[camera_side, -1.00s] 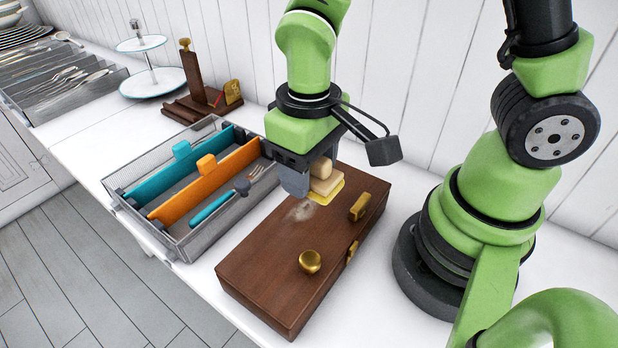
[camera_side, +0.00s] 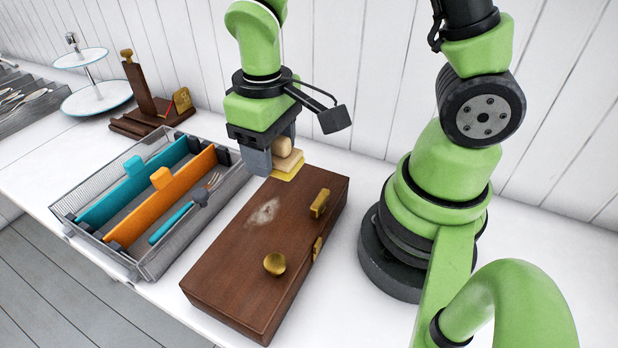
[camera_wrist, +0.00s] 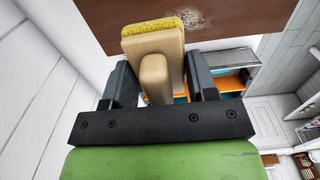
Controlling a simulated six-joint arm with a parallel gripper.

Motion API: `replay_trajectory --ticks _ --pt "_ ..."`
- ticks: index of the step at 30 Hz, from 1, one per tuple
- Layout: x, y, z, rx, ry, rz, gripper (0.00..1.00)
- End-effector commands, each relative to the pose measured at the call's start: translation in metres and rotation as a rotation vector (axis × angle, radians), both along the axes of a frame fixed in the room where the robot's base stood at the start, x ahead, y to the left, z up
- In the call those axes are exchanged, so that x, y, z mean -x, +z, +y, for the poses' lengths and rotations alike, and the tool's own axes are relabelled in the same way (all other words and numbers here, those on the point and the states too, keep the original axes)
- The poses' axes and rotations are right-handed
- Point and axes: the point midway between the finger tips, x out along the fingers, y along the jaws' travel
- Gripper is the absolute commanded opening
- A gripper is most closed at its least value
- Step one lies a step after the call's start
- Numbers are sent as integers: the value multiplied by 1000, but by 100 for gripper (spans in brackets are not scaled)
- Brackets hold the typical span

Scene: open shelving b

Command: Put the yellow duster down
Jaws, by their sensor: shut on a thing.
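The yellow duster (camera_side: 289,164) has a pale wooden block and knob with a yellow pad underneath. My gripper (camera_side: 274,152) is shut on the knob, pad facing down, at the back edge of the dark brown wooden box (camera_side: 235,265). The duster looks lifted, but I cannot tell its exact gap from the lid. In the wrist view, the duster's wooden block (camera_wrist: 152,45) sits between my gripper's dark fingers (camera_wrist: 160,78), with the yellow pad edge beyond. A pale dusty smudge (camera_side: 264,211) marks the lid in front of the duster.
The box lid carries a round brass knob (camera_side: 275,264) and a brass handle (camera_side: 320,203). A wire mesh tray (camera_side: 150,262) with teal and orange dividers and a fork stands left. A dark wooden stand (camera_side: 142,90) and tiered plate stand (camera_side: 95,98) are farther back.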

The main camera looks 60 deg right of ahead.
Motion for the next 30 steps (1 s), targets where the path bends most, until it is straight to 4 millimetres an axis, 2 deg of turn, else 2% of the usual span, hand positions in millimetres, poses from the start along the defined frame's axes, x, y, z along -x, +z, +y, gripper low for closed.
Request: replay_trajectory --ticks 1,4,9,15,20,30 --pt "-3 -4 -18 1 -17 3 23" --pt "-7 -11 -52 1 -17 4 23" --pt "-1 -23 -106 -1 -17 5 23" --pt "12 -32 -147 0 -8 4 23" --pt "18 -39 -159 -2 -1 5 23" --pt "18 -91 -159 -4 0 6 23"
